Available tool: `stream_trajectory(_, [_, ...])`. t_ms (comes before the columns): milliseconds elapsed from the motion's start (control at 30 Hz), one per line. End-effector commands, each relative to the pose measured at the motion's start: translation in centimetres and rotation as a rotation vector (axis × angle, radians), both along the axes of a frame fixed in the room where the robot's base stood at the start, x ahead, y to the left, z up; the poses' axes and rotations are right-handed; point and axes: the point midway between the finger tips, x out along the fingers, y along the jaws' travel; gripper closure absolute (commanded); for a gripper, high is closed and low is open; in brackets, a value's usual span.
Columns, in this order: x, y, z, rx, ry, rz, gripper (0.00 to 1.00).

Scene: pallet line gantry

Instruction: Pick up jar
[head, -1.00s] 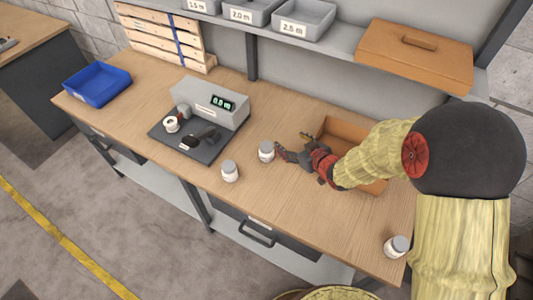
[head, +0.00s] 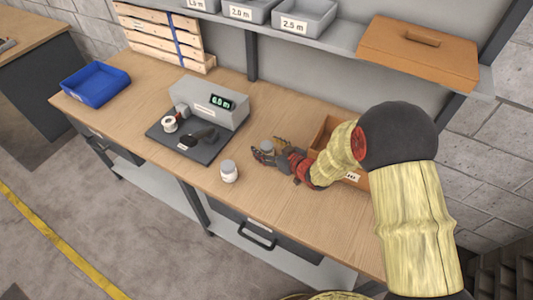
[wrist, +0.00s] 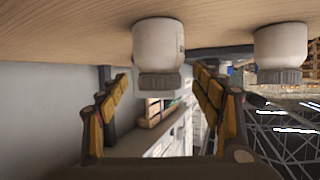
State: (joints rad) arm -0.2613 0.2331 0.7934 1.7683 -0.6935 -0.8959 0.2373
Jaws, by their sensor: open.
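A white jar with a grey lid (head: 267,146) stands upright on the bench, partly hidden by my gripper. My gripper (head: 264,151) is open, its fingers either side of this jar. The wrist view is upside down; there the near jar (wrist: 158,42) appears between the spread fingers (wrist: 160,80), slightly beyond them. I cannot tell whether either finger touches it. A second, similar jar (head: 229,171) stands to the left, closer to the bench's front edge. It also shows in the wrist view (wrist: 281,42), right of the fingers.
A grey device with a display (head: 212,104) and a dark mat (head: 180,148) stand left of the jars. A brown open bin (head: 323,134) is behind my arm. A blue tray (head: 96,84) sits far left. The shelf (head: 335,39) overhangs the back.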

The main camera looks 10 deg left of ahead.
Motion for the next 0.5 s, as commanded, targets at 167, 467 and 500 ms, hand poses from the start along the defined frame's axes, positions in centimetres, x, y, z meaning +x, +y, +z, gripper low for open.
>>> stream_trajectory(167, [0.39,0.4,-0.13,0.0,-0.001,-0.001,0.34])
stream_trajectory(467, [0.37,0.37,-0.1,0.0,-0.001,-0.001,0.45])
stream_trajectory(500, [0.37,0.37,-0.1,0.0,-0.001,-0.001,0.47])
